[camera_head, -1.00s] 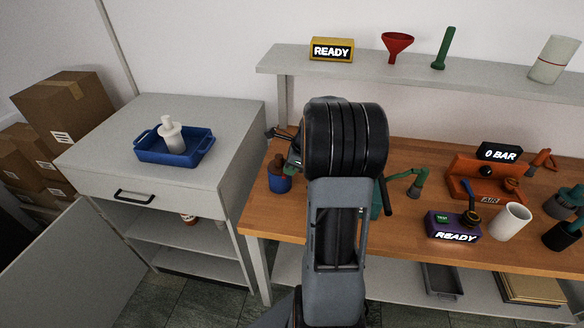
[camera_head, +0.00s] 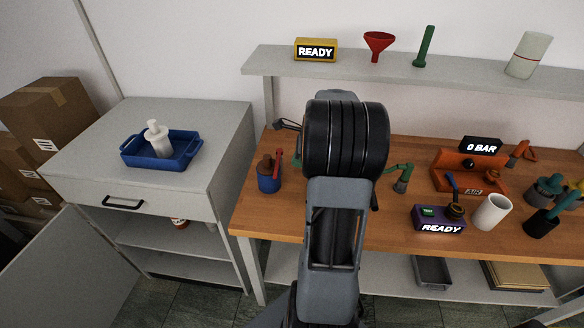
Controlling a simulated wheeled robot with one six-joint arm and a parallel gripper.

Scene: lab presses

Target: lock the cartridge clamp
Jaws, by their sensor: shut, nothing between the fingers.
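My arm fills the middle of the head view. What seems to be the dark tip of my gripper (camera_head: 284,125) sticks out left of the arm; it looks shut and empty, and most of it is hidden. It appears above and behind a blue fixture (camera_head: 268,181) with a brown top and an upright red lever (camera_head: 279,160). I cannot tell for sure which fixture is the cartridge clamp. Right of my arm are a green lever (camera_head: 402,174), a purple unit (camera_head: 437,221) reading READY with a blue handle, and an orange unit (camera_head: 465,179) marked AIR.
The wooden bench (camera_head: 330,246) holds a white cup (camera_head: 492,212) and dark pots at right. A sign on it reads 0 BAR (camera_head: 481,146). A shelf (camera_head: 450,82) above holds a red funnel (camera_head: 378,45). A grey cabinet (camera_head: 85,150) with a blue tray (camera_head: 135,154) stands left.

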